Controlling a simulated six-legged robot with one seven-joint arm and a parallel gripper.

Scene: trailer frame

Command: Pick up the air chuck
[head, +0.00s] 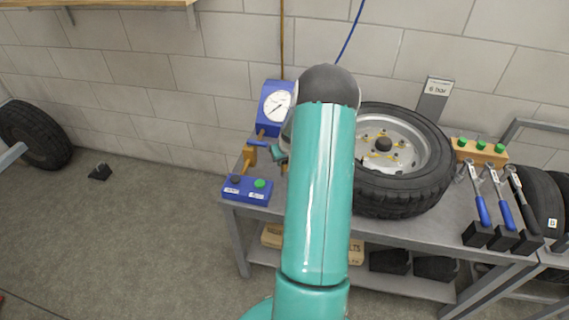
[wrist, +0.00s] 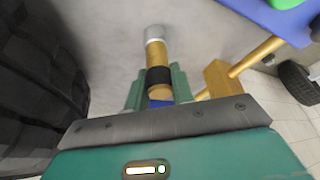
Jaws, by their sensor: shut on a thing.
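The air chuck (wrist: 156,55) is a brass cylinder with a black band and a silver tip, seen in the wrist view. My gripper (wrist: 158,84) is shut on it, with a teal finger on each side of the brass body near the band. A bit of blue shows below the chuck between the fingers. In the head view my arm hides the chuck and most of my gripper.
The mounted wheel (head: 430,157) lies on the grey bench (head: 398,216), close left of my gripper in the wrist view. A brass stand (wrist: 220,80) is close on the right. A blue button box (head: 247,189), pressure gauge (head: 277,106) and tools (head: 481,209) are nearby.

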